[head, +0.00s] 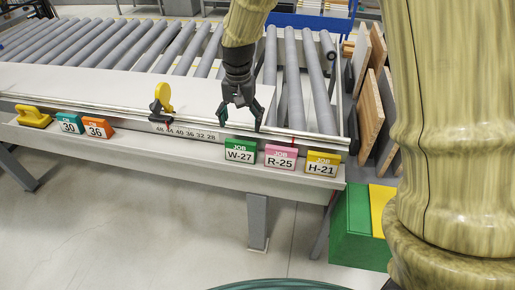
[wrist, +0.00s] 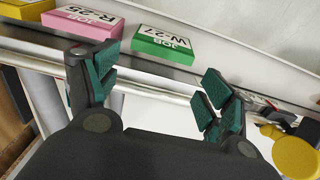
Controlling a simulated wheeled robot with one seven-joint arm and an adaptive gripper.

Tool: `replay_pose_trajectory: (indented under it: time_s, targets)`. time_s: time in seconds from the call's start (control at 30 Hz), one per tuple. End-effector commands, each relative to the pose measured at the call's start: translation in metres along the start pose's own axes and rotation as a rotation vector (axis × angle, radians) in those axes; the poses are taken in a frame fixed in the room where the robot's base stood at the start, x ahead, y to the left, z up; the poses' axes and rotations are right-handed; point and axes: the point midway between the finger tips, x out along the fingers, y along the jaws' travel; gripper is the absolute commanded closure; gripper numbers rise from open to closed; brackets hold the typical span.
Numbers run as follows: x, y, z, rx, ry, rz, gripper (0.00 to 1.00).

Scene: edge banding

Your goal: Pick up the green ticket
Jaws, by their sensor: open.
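The green ticket (head: 240,151), marked JOB W-27, stands on the front ledge of the roller table, left of the pink ticket (head: 280,157). In the wrist view the green ticket (wrist: 164,46) appears upside down, beyond my fingertips and between their lines of reach. My gripper (head: 241,118) is open and empty, pointing down just above and behind the ledge near the green ticket. In the wrist view my gripper (wrist: 157,88) shows its two green-padded fingers wide apart, with nothing between them and a gap to the ticket.
A yellow ticket H-21 (head: 323,163) stands right of the pink one. Orange (head: 97,128) and teal (head: 70,123) tickets, a yellow-knobbed stop (head: 162,99) and a scale strip lie left. A metal rail (head: 190,117) runs behind the ledge. Boards (head: 370,106) lean at right.

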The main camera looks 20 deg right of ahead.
Motion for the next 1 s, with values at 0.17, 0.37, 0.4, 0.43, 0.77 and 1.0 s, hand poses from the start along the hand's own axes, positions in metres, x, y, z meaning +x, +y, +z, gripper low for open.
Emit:
replay_pose_trajectory:
  time_s: [0.17,0.37,0.4,0.43,0.77,1.0]
  targets:
    - [0.022,0.0,0.001,-0.001,-0.002,0.002,0.0]
    - [0.043,0.001,0.001,0.002,-0.002,0.001,0.0]
    - [0.046,0.001,0.001,0.002,-0.002,0.001,0.0]
    - [0.047,0.001,0.001,0.002,-0.002,0.001,0.0]
    - [0.065,0.0,0.004,0.002,-0.002,0.002,0.0]
    - [0.09,-0.001,0.006,0.003,-0.002,0.001,0.0]
